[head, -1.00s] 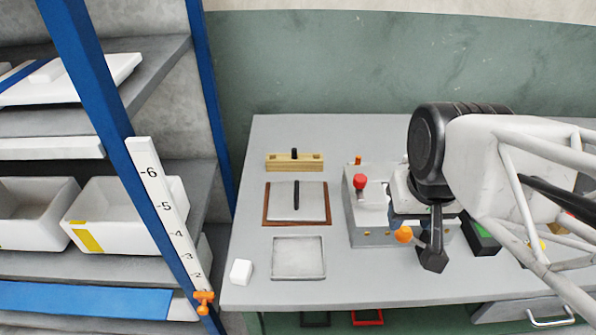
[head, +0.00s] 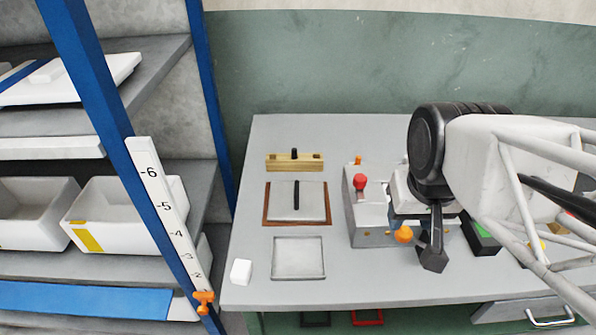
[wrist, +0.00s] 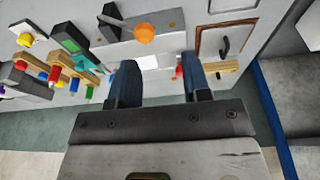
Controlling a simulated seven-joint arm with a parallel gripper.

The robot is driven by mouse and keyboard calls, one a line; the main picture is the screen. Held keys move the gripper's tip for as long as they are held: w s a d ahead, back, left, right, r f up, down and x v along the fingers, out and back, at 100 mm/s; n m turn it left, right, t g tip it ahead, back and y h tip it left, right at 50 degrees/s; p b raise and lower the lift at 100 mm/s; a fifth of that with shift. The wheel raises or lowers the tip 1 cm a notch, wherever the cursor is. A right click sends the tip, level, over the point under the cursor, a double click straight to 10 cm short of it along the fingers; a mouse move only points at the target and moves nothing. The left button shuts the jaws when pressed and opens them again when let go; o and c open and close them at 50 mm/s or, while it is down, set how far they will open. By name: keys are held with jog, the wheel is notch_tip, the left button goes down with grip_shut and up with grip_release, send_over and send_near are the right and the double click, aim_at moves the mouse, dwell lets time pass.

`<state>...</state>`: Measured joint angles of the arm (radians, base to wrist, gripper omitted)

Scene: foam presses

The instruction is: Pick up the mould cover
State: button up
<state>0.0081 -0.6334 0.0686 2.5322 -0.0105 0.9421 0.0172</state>
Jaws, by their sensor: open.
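The mould cover (head: 283,202) is a flat grey plate with a black bar handle. It lies on a brown-edged square base on the left part of the bench. In the wrist view the cover (wrist: 211,42) shows at the upper right, with its dark handle standing up. My gripper (wrist: 160,75) is open, with its two blue-grey fingers apart and nothing between them.
A press (head: 372,238) with red and orange knobs and a dark lever stands between the cover and my arm. A wooden block with a black knob (head: 295,162) lies behind the cover, an empty grey tray (head: 298,258) in front. A white block (head: 241,272) sits at the front left.

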dwell(0.7)
jog(key=w+a+f+m+t+y, duration=0.2)
jog(key=w+a+f+m+t, duration=0.15)
jog(key=w+a+m, duration=0.4)
jog(key=w+a+f+m+t+y, duration=0.1)
jog(key=w+a+f+m+t, duration=0.25)
jog(key=w+a+m, duration=0.45)
jog(key=w+a+f+m+t, duration=0.2)
jog(key=w+f+m, duration=0.3)
jog(key=m, duration=0.4)
jog(key=m+t+h, duration=0.2)
jog(key=m+h, duration=0.2)
jog(key=m, duration=0.5)
send_near(297, 190)
jog(key=w, duration=0.3)
jog(key=shift+n, duration=0.25)
jog(key=shift+f+m, duration=0.6)
jog(key=shift+m, duration=0.2)
jog(key=shift+x, duration=1.25)
